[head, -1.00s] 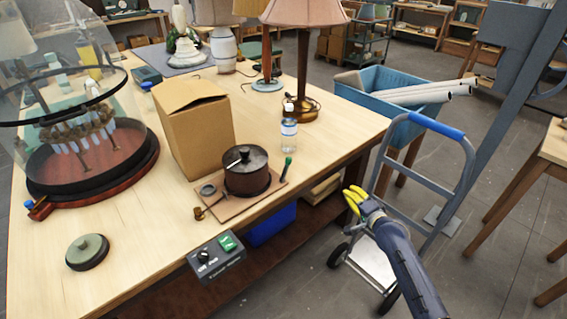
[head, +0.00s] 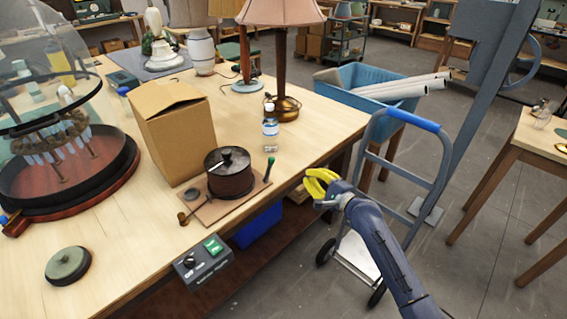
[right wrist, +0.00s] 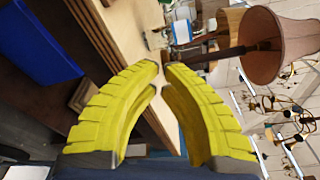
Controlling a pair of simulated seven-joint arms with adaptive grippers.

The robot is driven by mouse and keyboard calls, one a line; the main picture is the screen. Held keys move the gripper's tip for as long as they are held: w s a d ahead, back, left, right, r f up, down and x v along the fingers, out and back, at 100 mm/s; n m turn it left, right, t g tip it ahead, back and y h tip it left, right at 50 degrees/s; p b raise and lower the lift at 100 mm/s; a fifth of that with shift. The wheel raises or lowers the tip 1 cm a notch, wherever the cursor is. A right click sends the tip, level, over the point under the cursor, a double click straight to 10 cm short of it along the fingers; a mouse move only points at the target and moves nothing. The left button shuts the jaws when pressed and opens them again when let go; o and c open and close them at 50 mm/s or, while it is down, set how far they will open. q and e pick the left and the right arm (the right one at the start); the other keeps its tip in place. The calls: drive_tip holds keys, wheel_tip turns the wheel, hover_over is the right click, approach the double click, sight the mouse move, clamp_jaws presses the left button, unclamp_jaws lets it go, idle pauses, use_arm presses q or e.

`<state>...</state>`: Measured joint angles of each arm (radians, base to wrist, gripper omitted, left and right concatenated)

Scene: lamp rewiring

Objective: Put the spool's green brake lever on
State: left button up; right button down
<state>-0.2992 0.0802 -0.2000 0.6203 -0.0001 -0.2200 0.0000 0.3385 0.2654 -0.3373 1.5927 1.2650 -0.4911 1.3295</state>
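The spool (head: 230,172) is a dark round drum with a lid, standing on a small wooden board (head: 206,213) near the table's front edge. Its brake lever (head: 270,167) has a green tip and stands up, slightly tilted, at the right end of the board. My right gripper (head: 306,184) has yellow fingers and is to the right of the lever, apart from it, past the table edge. In the right wrist view its fingers (right wrist: 161,74) are apart with nothing between them. The spool and lever cannot be made out there. My left gripper is not in view.
A control box (head: 203,262) with a green button sits at the table's front edge. A cardboard box (head: 175,130) stands behind the spool, and a small bottle (head: 270,130) behind the lever. A hand truck (head: 400,180) stands beyond my right arm. A glass dome (head: 50,75) is at left.

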sight(269, 170)
drive_tip(key=shift+a, duration=0.1)
drive_tip(key=x, duration=0.3)
drive_tip(key=a+x, duration=0.1)
drive_tip(key=x, duration=0.3)
drive_tip(key=s+x, duration=0.1)
drive_tip(key=x, duration=0.2)
drive_tip(key=shift+w+a+r, duration=0.15)
drive_tip(key=shift+a+r, duration=0.15)
drive_tip(key=shift+r, duration=0.05)
drive_tip(key=shift+s+a+r, duration=0.15)
drive_tip(key=shift+a, duration=0.3)
drive_tip(key=shift+s+a+r, duration=0.15)
drive_tip(key=shift+s+a, duration=0.05)
drive_tip(key=shift+a, duration=0.25)
drive_tip(key=shift+r, duration=0.1)
drive_tip(key=shift+s+a+r+n, duration=0.15)
drive_tip(key=shift+n, duration=0.25)
